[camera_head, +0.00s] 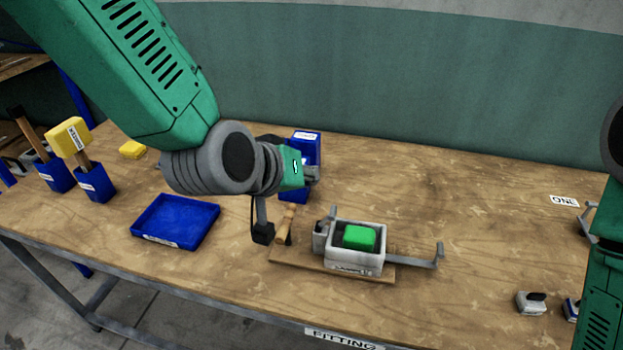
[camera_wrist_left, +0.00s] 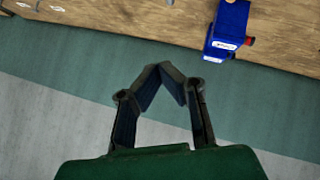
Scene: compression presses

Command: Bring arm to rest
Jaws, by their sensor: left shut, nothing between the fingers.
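My left arm comes in from the upper left in the head view. Its gripper (camera_head: 313,174) is above the table, in front of a blue bin (camera_head: 307,144) and behind the press. In the left wrist view the fingertips of the gripper (camera_wrist_left: 166,70) meet with nothing between them. The press (camera_head: 356,262) is a pale box on a wooden board, with a green block (camera_head: 359,237) in it. My right arm shows only in part at the right edge, and its gripper is out of view.
A blue tray (camera_head: 176,221) lies left of the press. Blue holders with a yellow-headed mallet (camera_head: 68,137) stand at the far left.

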